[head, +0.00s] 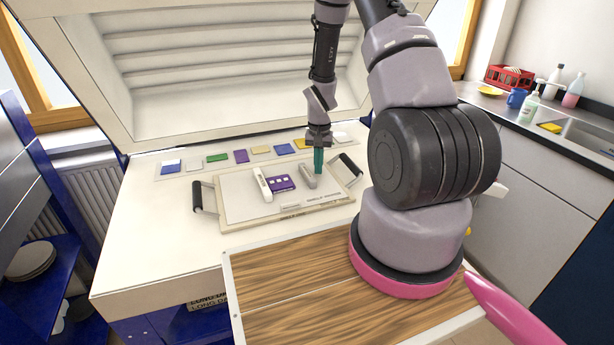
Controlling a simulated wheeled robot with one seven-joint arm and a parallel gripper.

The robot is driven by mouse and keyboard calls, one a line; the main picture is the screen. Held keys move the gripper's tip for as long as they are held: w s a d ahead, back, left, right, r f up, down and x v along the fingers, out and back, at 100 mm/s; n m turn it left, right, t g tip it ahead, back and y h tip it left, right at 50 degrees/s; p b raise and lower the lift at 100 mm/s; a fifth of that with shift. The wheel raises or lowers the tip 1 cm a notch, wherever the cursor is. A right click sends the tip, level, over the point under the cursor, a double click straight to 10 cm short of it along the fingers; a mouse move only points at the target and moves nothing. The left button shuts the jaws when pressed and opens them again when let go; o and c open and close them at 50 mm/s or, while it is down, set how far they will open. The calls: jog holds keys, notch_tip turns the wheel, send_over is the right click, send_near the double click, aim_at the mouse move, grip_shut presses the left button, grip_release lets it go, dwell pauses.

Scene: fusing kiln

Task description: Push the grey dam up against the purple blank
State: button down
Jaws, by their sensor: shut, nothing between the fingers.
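The purple blank (286,188), with pale squares on it, lies flat on the kiln shelf (240,208). The grey dam (309,181) is a short rounded bar to the right of the blank. A narrow strip of shelf seems to show between the two. A white dam (262,184) lies along the left side of the blank, touching or nearly so. My gripper (319,172) points down with its teal fingers shut and empty. Its tips are just right of the grey dam, close to the shelf; whether they touch the dam I cannot tell.
The shelf has dark handles at its left (204,197) and right (347,165) ends. A row of colour samples (240,156) lies behind it. The raised kiln lid (220,80) stands at the back. The shelf's front and left parts are clear.

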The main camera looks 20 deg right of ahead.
aim_at(307, 172)
jog(key=shift+f, duration=0.6)
jog(key=shift+r, duration=0.25)
dwell(0.4)
jog(key=shift+a, duration=2.65)
dwell(2.1)
jog(key=shift+d, duration=0.3)
jog(key=shift+d, duration=0.35)
jog(key=shift+r, duration=4.5)
